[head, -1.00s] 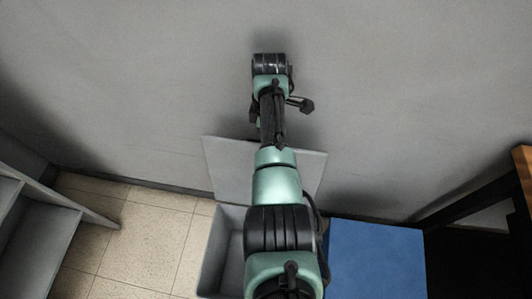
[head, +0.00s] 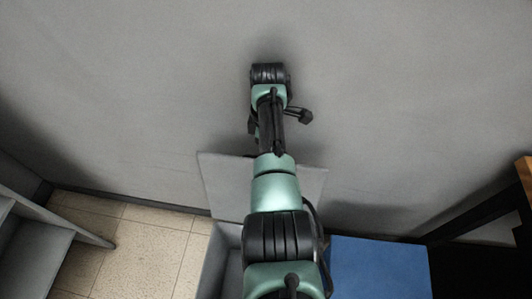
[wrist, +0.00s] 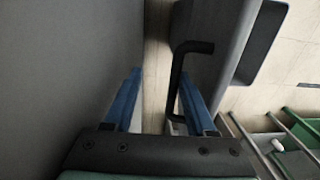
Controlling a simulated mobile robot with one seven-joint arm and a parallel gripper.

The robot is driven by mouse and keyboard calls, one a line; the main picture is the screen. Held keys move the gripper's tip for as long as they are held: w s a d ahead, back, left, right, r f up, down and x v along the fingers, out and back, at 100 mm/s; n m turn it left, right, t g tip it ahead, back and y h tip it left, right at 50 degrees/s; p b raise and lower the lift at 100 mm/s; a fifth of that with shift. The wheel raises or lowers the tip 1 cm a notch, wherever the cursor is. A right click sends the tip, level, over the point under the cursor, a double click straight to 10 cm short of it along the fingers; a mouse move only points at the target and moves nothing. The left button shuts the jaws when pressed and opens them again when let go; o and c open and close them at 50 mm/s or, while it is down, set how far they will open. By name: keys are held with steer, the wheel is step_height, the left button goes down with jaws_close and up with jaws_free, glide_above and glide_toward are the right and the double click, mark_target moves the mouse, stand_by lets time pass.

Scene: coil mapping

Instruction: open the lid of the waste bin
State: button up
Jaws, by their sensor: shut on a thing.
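The grey waste bin (head: 207,262) stands on the floor below my arm, with part of its opening showing. Its grey lid (head: 222,183) is raised and stands up at the back of the bin, close to the wall. In the wrist view, a black bar handle (wrist: 181,72) on a grey panel lies against the right blue finger. In the head view my arm covers the middle of the lid and bin, and the fingertips are hidden.
A blue box (head: 378,267) stands right of the bin. A grey shelf unit (head: 35,240) is at the left, with tiled floor (head: 140,240) between it and the bin. A dark-legged table (head: 525,175) is at the right edge. The wall (head: 400,80) is close behind.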

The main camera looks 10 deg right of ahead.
steer(key=shift+r, duration=0.15)
step_height(320, 180, up, 7)
steer(key=p, duration=0.1)
steer(key=shift+w+r, duration=0.15)
stand_by(0.4)
stand_by(0.4)
